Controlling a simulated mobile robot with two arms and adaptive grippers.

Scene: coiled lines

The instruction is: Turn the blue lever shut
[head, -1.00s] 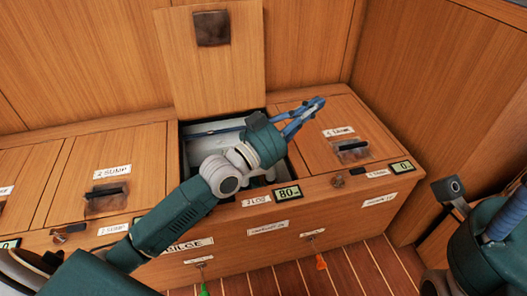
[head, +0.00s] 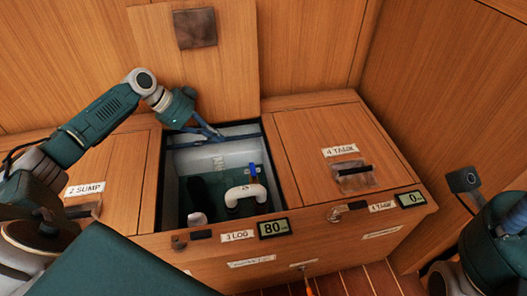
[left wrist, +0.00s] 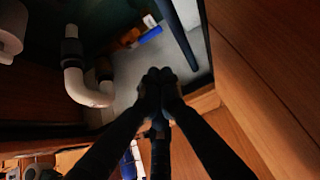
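The blue lever (head: 253,172) stands up beside a white bent pipe (head: 243,194) inside the open 3 LOG compartment (head: 161,185). That view also shows a white bent pipe (left wrist: 82,84) and a small blue piece (left wrist: 150,35); I cannot tell if this is the lever. My right gripper (head: 505,225) is at the right edge, partly cut off, its fingers unclear.
The lifted hatch lid (head: 220,75) stands upright behind the compartment. A shut 4 TANK hatch (head: 310,130) lies to the right and a 2 SUMP hatch (head: 110,165) to the left. A display (head: 273,228) on the front edge reads 80. The compartment's walls surround the lever.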

